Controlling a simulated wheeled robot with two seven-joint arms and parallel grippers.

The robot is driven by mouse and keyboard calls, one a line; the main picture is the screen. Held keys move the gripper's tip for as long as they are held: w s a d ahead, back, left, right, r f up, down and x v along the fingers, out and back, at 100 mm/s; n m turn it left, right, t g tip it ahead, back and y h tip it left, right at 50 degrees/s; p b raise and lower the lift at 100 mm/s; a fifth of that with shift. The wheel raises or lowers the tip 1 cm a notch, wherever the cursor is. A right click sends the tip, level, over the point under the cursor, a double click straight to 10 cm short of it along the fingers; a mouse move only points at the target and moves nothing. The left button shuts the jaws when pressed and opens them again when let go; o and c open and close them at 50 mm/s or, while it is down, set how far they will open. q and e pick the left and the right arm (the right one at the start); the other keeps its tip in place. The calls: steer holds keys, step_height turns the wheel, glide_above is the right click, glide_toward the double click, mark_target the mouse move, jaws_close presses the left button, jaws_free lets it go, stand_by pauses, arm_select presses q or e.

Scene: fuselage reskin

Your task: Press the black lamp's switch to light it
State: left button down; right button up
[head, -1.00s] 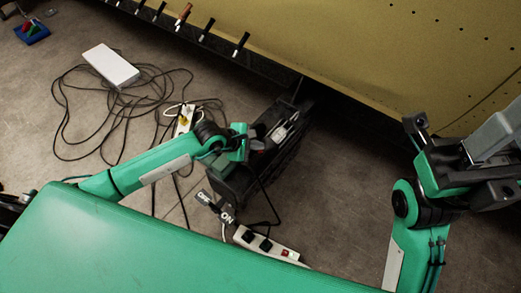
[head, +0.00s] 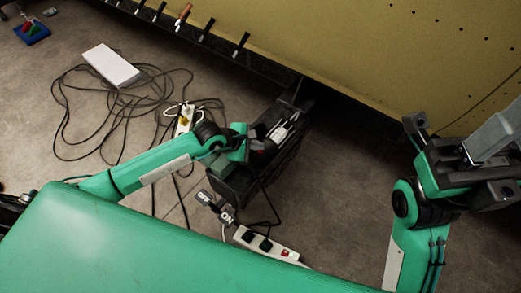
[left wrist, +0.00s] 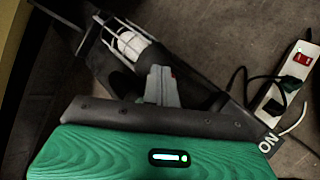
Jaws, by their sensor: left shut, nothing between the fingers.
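The black lamp (head: 283,130) has a pale bulb behind a white wire cage and lies in or on a black box-like holder (head: 232,190). In the left wrist view the lamp's cage (left wrist: 132,42) is just beyond my fingers, and no glow shows. My left gripper (head: 258,146) is over the black holder beside the lamp. In the left wrist view its grey fingers (left wrist: 160,84) are shut and empty, close to the lamp's dark body. I cannot tell whether they touch it. The switch is not distinguishable. My right gripper (head: 490,180) is at the right, its fingers unclear.
A white power strip (head: 268,243) with a red switch lies below the holder, near OFF and ON tags (head: 215,206). Another strip (head: 184,121), loose black cables and a white box (head: 111,65) lie on the floor. The yellowish fuselage panel (head: 400,60) borders the far side.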

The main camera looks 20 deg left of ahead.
mark_target(257, 154)
stand_by(0.4)
arm_select(q)
steer(key=shift+f, duration=0.45)
steer(key=shift+b, duration=0.3)
steer(key=shift+r, duration=0.1)
steer(key=shift+r+p, duration=0.4)
steer(key=shift+p, duration=0.05)
step_height(257, 154, up, 6)
steer(key=p, duration=0.4)
steer(key=shift+p, duration=0.4)
steer(key=shift+s, duration=0.1)
